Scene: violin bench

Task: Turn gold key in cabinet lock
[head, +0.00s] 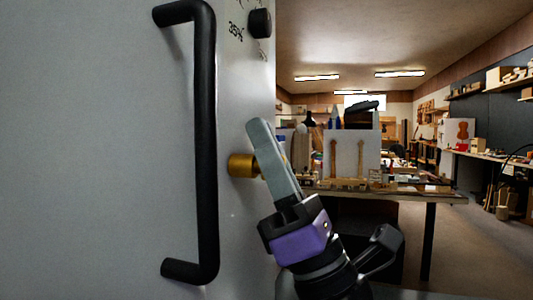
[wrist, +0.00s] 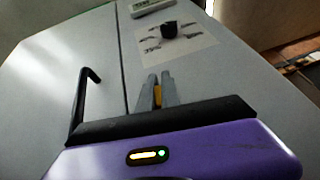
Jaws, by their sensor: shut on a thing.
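The cabinet (head: 100,150) is a light grey metal front filling the left of the head view. A gold lock cylinder (head: 241,165) stands out from its front, right of the black handle. My gripper (head: 260,128) is beside the lock, its grey fingers tilted up and to the left. In the wrist view my gripper (wrist: 157,84) is shut on the gold key (wrist: 157,95), which shows as a thin gold strip between the two fingers. In the head view the fingers hide most of the key. How far the key sits in the lock cannot be told.
A long black handle (head: 207,150) stands out from the cabinet, left of my gripper; it also shows in the wrist view (wrist: 82,100). A black knob (head: 260,23) with printed marks is above.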

